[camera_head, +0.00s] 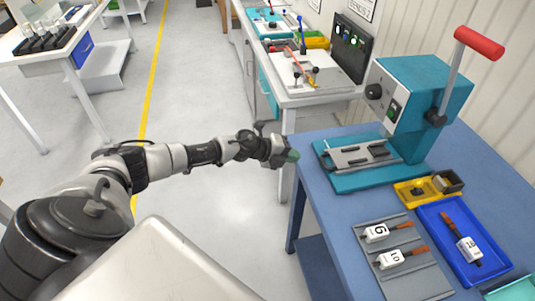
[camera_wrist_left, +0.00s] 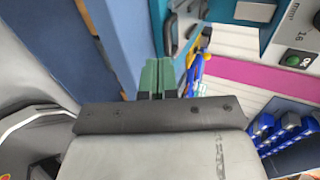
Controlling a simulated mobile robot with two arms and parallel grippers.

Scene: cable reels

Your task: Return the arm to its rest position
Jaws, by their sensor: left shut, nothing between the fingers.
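My right gripper does not show in either view.
The blue workbench (camera_head: 335,213) carries a teal press (camera_head: 420,90) with a red handle, a grey rack (camera_head: 408,272) with numbered tools, a blue tray (camera_head: 435,222) and a yellow tray (camera_head: 405,196). A white bench (camera_head: 315,97) stands behind.

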